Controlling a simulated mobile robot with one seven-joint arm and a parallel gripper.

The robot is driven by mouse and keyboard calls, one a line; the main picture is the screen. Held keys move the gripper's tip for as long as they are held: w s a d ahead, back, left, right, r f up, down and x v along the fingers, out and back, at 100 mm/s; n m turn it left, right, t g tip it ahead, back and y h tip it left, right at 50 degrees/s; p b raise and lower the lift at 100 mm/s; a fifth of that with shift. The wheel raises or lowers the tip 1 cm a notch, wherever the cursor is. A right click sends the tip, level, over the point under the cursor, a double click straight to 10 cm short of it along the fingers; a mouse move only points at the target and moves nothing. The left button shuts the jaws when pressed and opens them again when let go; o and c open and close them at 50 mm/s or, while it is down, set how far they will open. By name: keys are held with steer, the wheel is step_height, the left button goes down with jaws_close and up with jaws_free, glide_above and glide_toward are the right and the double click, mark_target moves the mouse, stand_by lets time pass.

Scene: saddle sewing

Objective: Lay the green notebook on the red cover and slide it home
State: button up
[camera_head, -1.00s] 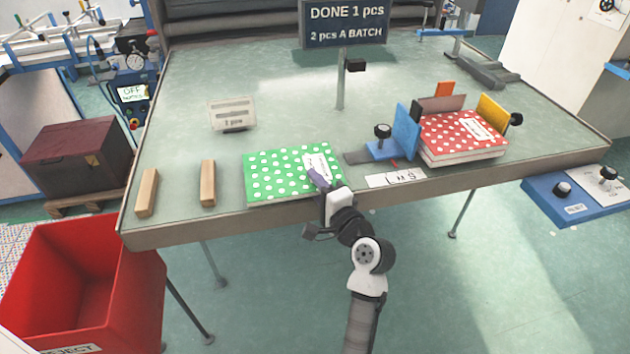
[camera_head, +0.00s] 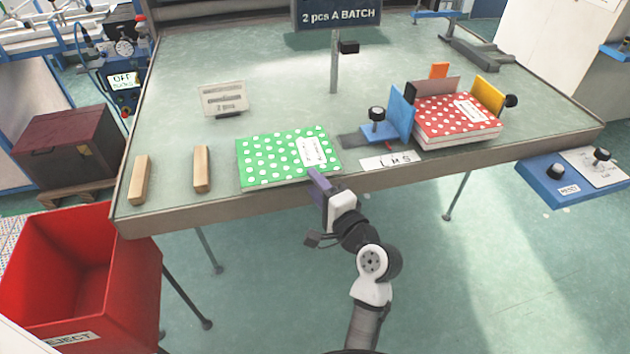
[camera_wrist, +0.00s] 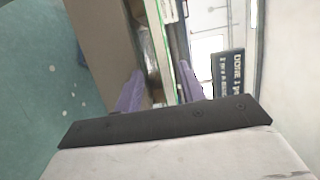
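The green notebook with white dots and a white label (camera_head: 275,158) lies flat on the table near its front edge. The red dotted cover (camera_head: 440,117) lies on a thick block of pages in the fixture at the right, between a blue plate (camera_head: 401,112), a brown plate (camera_head: 436,88) and a yellow plate (camera_head: 488,94). My gripper (camera_head: 317,176) is at the green notebook's front right corner. In the wrist view its two purple fingers (camera_wrist: 160,88) stand apart, with the notebook's thin green edge (camera_wrist: 186,60) close to the right finger. Whether they touch is unclear.
Two wooden bars (camera_head: 202,169) lie left of the green notebook. A black knob on a blue base (camera_head: 377,128) stands between the notebook and the red cover. A sign post (camera_head: 334,75) and a small card stand (camera_head: 223,99) are behind. A red bin (camera_head: 85,275) is at the front left.

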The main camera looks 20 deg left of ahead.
steer(key=shift+s+d+r, duration=0.1)
steer(key=shift+s+d, duration=0.4)
steer(key=shift+s, duration=0.2)
steer(key=shift+s+d+r, duration=0.1)
steer(key=shift+s+d, duration=0.35)
steer(key=shift+s, duration=0.25)
steer(key=shift+f, duration=0.1)
